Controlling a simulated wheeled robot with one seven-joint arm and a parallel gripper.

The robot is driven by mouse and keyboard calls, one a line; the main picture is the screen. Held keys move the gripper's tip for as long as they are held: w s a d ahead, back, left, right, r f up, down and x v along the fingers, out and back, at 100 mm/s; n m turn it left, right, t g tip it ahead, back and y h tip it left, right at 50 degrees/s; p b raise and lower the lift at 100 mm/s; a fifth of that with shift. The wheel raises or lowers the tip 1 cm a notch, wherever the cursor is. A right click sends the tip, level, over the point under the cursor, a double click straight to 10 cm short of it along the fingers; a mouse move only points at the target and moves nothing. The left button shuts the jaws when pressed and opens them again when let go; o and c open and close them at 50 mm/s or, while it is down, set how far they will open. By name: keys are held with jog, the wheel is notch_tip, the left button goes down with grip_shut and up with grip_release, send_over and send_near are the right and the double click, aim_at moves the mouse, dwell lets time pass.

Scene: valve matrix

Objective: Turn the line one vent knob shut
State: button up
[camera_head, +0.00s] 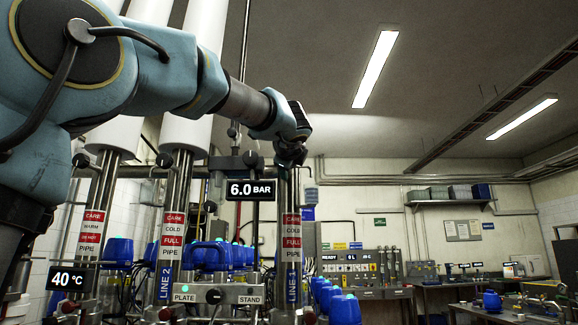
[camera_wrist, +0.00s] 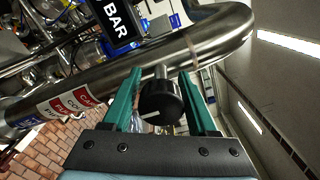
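A round black knob (camera_wrist: 160,103) with a white mark on its face sits on a short stem from a thick steel pipe (camera_wrist: 215,38) in the wrist view. My gripper (camera_wrist: 160,72) has its two green fingers on either side of this knob. Narrow gaps show between the fingers and the knob, so the gripper looks open around it. In the head view my gripper (camera_head: 291,152) is high at the top of the right labelled pipe (camera_head: 291,240), and the knob there is hard to make out. No line number shows beside the knob.
A "6.0 BAR" display (camera_head: 251,190) hangs left of my gripper; it also shows in the wrist view (camera_wrist: 114,18). A "40 °C" display (camera_head: 71,280), a PLATE/STAND bar (camera_head: 218,294) and several blue-capped units stand lower. Benches (camera_head: 505,310) are at the right.

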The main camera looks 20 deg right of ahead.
jog(key=shift+o, duration=1.3)
jog(key=b+v, duration=0.3)
jog(key=v, duration=0.7)
jog(key=shift+s+a, duration=0.2)
jog(key=shift+s, duration=0.15)
